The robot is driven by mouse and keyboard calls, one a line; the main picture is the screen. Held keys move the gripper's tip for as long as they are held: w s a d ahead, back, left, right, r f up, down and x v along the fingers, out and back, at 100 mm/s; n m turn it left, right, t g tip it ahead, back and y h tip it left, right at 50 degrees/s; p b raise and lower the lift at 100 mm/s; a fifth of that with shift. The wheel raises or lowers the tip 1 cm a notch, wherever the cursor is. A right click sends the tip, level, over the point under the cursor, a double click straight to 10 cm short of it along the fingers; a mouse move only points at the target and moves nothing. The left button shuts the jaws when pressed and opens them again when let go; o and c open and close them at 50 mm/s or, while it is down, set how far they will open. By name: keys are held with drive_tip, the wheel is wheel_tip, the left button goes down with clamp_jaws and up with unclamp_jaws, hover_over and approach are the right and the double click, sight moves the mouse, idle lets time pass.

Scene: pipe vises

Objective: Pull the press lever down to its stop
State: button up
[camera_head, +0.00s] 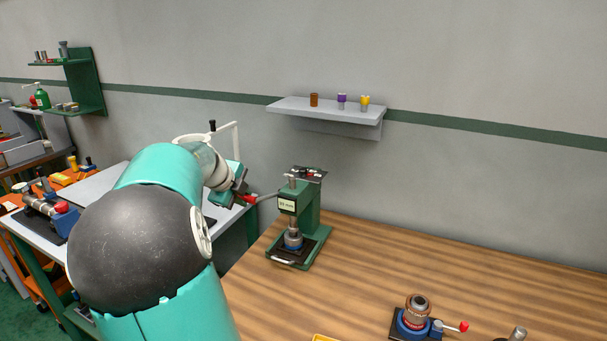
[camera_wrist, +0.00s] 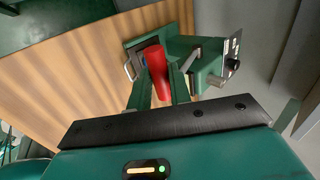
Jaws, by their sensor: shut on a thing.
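The green press (camera_head: 308,215) stands on the wooden bench, with a dark base and a metal ram over a blue-and-metal piece (camera_head: 293,241). Its lever (camera_head: 266,196) sticks out to the left at about the height of the press head and ends in a red grip (camera_head: 249,199). My gripper (camera_head: 245,198) is at this grip, left of the press. In the wrist view the red grip (camera_wrist: 157,70) lies between the two green fingers of my gripper (camera_wrist: 160,88), which are shut on it. The press body (camera_wrist: 205,62) shows behind it, partly hidden by the fingers and grip.
The wooden bench (camera_head: 450,265) is clear around the press. A blue vise-like device (camera_head: 414,318) with a red-tipped handle stands at the front right. A grey wall shelf (camera_head: 325,110) holds three small items. Another table (camera_head: 95,190) with tools is at left.

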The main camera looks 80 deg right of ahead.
drive_tip(key=shift+f, duration=0.1)
drive_tip(key=shift+a+f, duration=0.25)
drive_tip(key=shift+f, duration=0.45)
drive_tip(key=shift+w+a+f, duration=0.1)
drive_tip(key=shift+f, duration=0.25)
drive_tip(key=shift+a+f, duration=0.1)
drive_tip(key=shift+f, duration=0.4)
drive_tip(key=shift+o, duration=0.6)
drive_tip(key=shift+a+f, duration=0.1)
drive_tip(key=shift+f, duration=0.05)
